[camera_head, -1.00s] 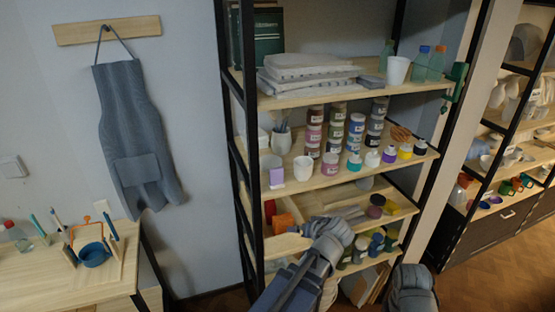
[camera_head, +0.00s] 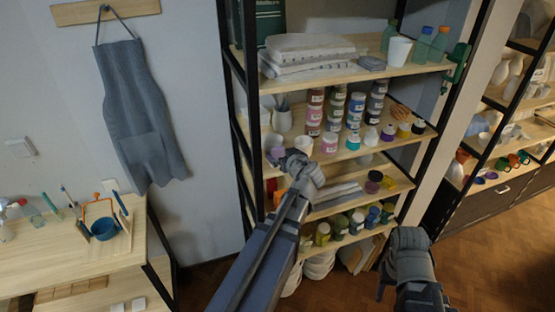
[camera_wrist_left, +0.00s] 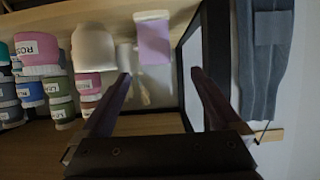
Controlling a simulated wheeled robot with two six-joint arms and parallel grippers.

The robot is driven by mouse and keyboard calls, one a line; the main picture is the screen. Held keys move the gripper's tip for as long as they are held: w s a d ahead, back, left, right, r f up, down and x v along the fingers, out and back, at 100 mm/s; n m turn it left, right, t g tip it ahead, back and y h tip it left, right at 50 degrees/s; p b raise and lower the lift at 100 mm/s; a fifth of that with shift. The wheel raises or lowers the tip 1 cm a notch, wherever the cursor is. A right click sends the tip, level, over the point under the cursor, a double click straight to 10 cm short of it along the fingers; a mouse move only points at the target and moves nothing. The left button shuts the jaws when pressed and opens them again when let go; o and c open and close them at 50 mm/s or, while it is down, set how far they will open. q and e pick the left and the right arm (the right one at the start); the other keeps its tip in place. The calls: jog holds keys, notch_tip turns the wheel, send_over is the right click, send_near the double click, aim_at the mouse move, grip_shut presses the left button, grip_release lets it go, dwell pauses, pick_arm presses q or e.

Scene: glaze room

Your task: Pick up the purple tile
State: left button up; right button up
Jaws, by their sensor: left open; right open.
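The purple tile (camera_head: 277,153) stands near the left end of the middle shelf, partly hidden by my left gripper in the head view. In the left wrist view the purple tile (camera_wrist_left: 153,42) shows as a lilac block with a pale end, just beyond the fingertips and between their lines. My left gripper (camera_head: 285,158) is open and empty, close in front of the tile. Its two dark fingers (camera_wrist_left: 160,74) are spread apart in the wrist view, apart from the tile. My right gripper (camera_head: 382,288) is low at the right, in front of the shelf unit, away from the tile.
A white cup (camera_head: 304,145) stands just right of the tile, with stacked jars (camera_head: 331,122) further right. A black shelf post (camera_head: 251,110) rises to the left. The upper shelf (camera_head: 340,75) is overhead. A worktable (camera_head: 90,262) stands at left.

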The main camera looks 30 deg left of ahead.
aim_at(278, 149)
pick_arm(q)
jog(key=shift+w+a+f, duration=0.2)
jog(key=shift+w+a, duration=0.1)
jog(key=shift+w, duration=0.2)
jog(key=b+x, duration=0.2)
jog(key=x, duration=0.2)
jog(key=shift+w+d, duration=0.1)
jog(key=shift+w, duration=0.1)
jog(key=shift+s+r, duration=0.1)
jog(key=shift+d, duration=0.1)
jog(key=shift+c, duration=0.6)
grip_shut()
